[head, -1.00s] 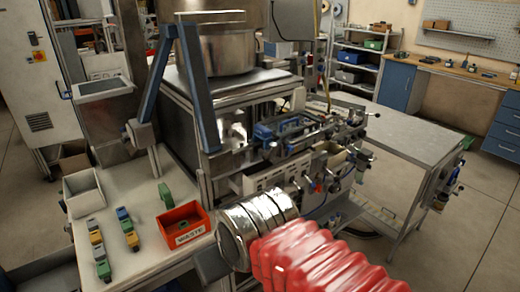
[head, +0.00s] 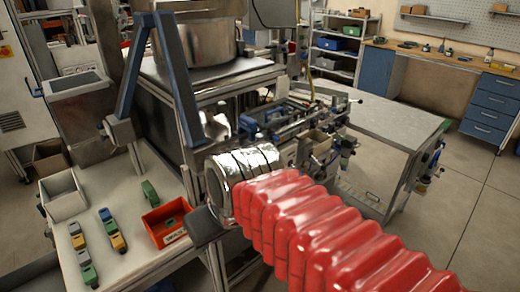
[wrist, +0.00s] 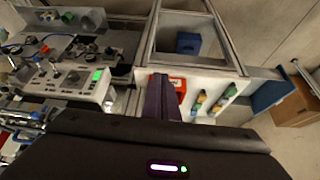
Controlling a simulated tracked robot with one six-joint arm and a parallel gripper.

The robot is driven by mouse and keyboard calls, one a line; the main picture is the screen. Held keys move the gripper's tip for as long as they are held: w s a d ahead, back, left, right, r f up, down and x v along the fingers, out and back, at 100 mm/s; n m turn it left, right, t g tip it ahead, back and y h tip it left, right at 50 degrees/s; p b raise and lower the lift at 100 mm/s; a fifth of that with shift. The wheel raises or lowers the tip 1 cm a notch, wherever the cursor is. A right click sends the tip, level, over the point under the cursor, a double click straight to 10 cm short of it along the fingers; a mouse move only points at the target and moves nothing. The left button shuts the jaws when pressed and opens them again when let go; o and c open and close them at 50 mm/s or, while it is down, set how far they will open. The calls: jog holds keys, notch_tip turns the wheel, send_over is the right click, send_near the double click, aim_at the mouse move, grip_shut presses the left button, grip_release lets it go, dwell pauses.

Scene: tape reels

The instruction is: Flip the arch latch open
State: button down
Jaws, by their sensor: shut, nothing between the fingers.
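I cannot pick out the arch latch for certain in either view. The machine (head: 285,122), with blue and metal fittings, stands behind my arm in the head view. Its lower part is hidden by my arm's silver and red sleeve. My gripper is a dark shape left of the silver sleeve in the head view (head: 207,225), above the edge of the white bench. In the wrist view my gripper's dark fingers (wrist: 160,90) are together with nothing between them. They point toward the bench and are apart from the machine's fittings on the left.
The white bench (head: 115,215) holds a red bin (head: 158,232), a grey-white bin (head: 62,207) and several coloured blocks. A blue angled frame (head: 180,90) rises above it. A grey table (head: 375,130) stands to the right. Floor at the right is clear.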

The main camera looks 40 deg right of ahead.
jog(key=w+d+r, duration=0.2)
jog(key=d+r, duration=0.4)
jog(key=d, duration=0.4)
jog(key=w+d+r, duration=0.3)
jog(key=d+r, duration=0.3)
jog(key=d, duration=0.5)
jog(key=shift+w+d, duration=0.15)
jog(key=shift+d, duration=0.15)
